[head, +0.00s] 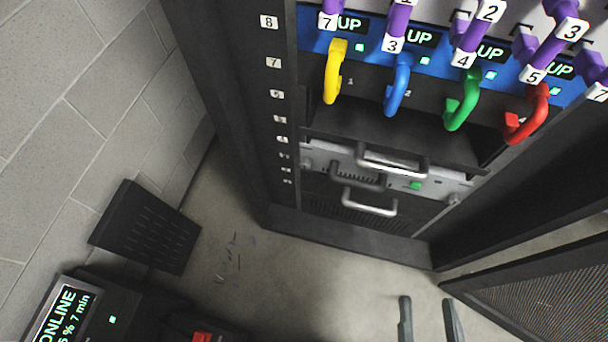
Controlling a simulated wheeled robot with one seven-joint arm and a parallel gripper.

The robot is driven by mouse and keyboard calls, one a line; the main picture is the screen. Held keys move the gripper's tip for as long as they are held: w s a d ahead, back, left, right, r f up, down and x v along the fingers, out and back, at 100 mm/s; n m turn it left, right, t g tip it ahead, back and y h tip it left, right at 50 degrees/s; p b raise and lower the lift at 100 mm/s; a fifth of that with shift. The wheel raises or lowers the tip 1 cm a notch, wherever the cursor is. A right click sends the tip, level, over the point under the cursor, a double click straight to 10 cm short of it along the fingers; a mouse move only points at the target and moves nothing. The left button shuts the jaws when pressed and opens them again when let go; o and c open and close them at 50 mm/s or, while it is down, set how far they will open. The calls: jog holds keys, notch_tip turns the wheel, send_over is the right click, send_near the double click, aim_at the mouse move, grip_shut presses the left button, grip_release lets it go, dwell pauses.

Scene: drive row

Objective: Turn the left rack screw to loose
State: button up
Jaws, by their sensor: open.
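A silver-faced unit (440,181) sits low in the dark rack, with metal handles and a green light. A small grey screw head (307,163) seems to show at its left end, near the rack post; it is too small to tell how it is turned. A larger grey screw knob (452,199) is at the unit's right end.
A perforated door (550,295) stands open at right. A black box with an ONLINE display (65,320) is at lower left. Bare floor lies before the rack.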

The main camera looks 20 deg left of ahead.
aim_at(305, 167)
jog(key=w+a+f+m+t+b, duration=0.2)
jog(key=w+a+f+m+b, duration=0.75)
jog(key=w+a+m, duration=0.4)
jog(key=w+a+f+m+t+b, duration=0.2)
jog(key=w+a+f+m+b, duration=0.8)
jog(key=a+m, duration=0.65)
notch_tip(305, 167, down, 9)
jog(key=w+d+m+g+h+p, duration=0.1)
jog(key=w+d+m+g+h, duration=0.15)
jog(key=m, duration=0.65)
jog(key=w, duration=0.3)
jog(key=w+b, duration=0.1)
jog(key=w, duration=0.3)
jog(key=shift+w+r, duration=0.2)
jog(key=shift+w, duration=0.05)
jog(key=shift+c, duration=0.3)
grip_shut()
